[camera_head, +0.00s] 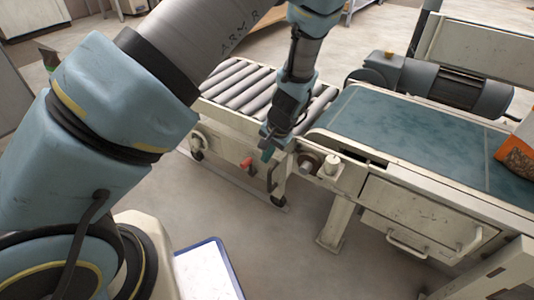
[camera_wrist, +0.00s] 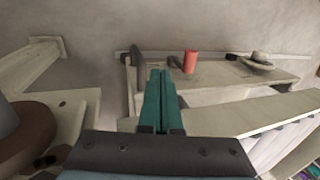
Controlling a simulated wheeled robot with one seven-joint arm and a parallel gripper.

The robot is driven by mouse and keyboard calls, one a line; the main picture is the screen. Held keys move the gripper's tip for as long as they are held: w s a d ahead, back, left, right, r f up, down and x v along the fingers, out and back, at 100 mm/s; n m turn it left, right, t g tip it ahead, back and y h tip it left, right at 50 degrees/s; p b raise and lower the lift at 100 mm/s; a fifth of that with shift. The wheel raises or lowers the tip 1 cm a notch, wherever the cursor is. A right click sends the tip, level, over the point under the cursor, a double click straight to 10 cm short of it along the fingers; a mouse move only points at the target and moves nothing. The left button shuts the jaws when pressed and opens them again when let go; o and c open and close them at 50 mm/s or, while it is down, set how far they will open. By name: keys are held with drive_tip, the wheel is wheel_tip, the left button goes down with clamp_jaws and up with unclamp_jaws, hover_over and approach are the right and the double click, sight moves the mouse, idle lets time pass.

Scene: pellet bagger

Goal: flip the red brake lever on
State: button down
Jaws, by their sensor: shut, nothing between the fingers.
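The red brake lever (camera_head: 246,162) shows as a small red grip low on the front side of the roller conveyor in the head view. In the wrist view the red lever (camera_wrist: 190,62) stands out as a short red cylinder just right of the fingertips. My gripper (camera_head: 267,153) hangs beside the conveyor's near right end, a little right of the lever. In the wrist view my gripper's green fingers (camera_wrist: 160,73) are together with nothing between them. They look apart from the lever, though the depth gap is hard to judge.
The roller conveyor (camera_head: 240,88) meets a teal belt conveyor (camera_head: 400,130) on the right. A white knob (camera_head: 331,163) and a drawer box (camera_head: 415,215) sit on the belt frame's front. An orange bag (camera_head: 518,160) lies at the right edge.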

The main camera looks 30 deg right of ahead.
drive_tip(key=w+a+f+b, duration=0.2)
drive_tip(key=w+f+b, duration=0.1)
drive_tip(key=f, duration=0.3)
drive_tip(key=shift+w+a, duration=0.35)
drive_tip(key=shift+w, duration=0.55)
drive_tip(key=shift+w+r, duration=0.1)
